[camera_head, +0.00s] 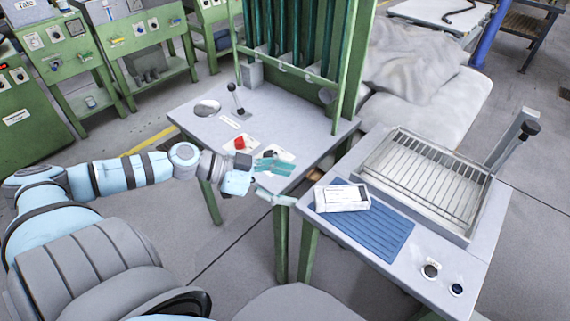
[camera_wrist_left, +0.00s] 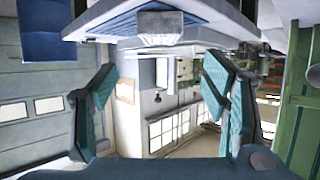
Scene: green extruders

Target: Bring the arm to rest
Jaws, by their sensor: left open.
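My left arm reaches in from the left in the head view. Its gripper (camera_head: 273,165) shows teal fingers in front of the small table's right part, near that table's front edge. In the left wrist view the two teal fingers of the left gripper (camera_wrist_left: 165,95) stand wide apart, with nothing between them. The gripper is open and empty. Its exact height above the table cannot be told. My right gripper is not in view.
The small table (camera_head: 190,115) bears a red button (camera_head: 239,143) and a black-knobbed lever (camera_head: 232,90). A green frame (camera_head: 350,75) rises behind. The right table holds a white box (camera_head: 342,197) on a blue mat (camera_head: 380,232), and a wire-rack tray (camera_head: 470,230).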

